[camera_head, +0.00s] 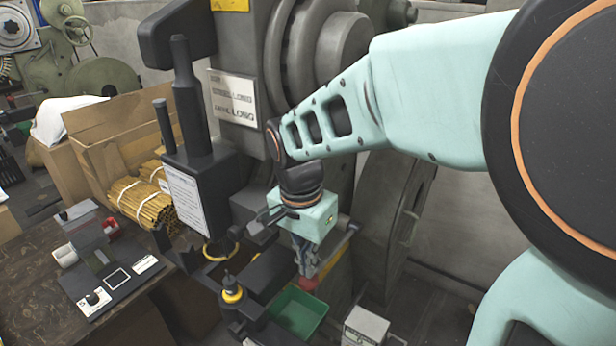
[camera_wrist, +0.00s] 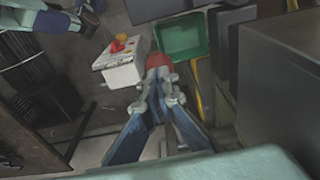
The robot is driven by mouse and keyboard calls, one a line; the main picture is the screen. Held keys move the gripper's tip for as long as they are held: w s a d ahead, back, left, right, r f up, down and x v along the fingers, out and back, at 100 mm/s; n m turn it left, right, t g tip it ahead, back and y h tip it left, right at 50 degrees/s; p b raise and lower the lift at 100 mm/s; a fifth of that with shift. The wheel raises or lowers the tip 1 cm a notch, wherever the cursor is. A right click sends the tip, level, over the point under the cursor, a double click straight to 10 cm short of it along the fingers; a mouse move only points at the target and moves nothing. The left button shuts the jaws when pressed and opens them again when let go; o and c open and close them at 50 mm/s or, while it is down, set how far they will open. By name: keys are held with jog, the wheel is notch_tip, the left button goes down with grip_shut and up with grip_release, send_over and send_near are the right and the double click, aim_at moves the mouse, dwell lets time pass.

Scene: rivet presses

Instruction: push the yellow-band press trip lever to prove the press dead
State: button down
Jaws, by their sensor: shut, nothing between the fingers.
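The grey press (camera_head: 255,60) stands in the middle of the head view, with a yellow band (camera_head: 230,4) at its top edge. A red knob (camera_head: 307,283), seemingly the end of the trip lever, shows low on the press front. It also shows in the wrist view (camera_wrist: 158,60). My gripper (camera_head: 306,271) is shut and empty, pointing down at the knob. In the wrist view its fingertips (camera_wrist: 158,76) overlap the knob's near edge; I cannot tell whether they touch it. The lever's shaft is mostly hidden behind my gripper.
A green tray (camera_head: 298,313) lies just beyond the knob. A white box (camera_wrist: 120,64) with a red and yellow button stands beside it. A black post with a yellow ring (camera_head: 232,294) is to the left.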

aim_at(307, 280)
jog(key=shift+f, duration=0.1)
jog(key=shift+s+a+f+b, duration=0.1)
jog(key=shift+s+f+b, duration=0.05)
jog(key=shift+f+b, duration=0.65)
jog(key=shift+f, duration=0.15)
jog(key=shift+s+f+b, duration=0.1)
jog(key=shift+f+b, duration=0.55)
jog(key=shift+f, duration=0.25)
jog(key=shift+f+b, duration=0.65)
jog(key=shift+f, duration=0.25)
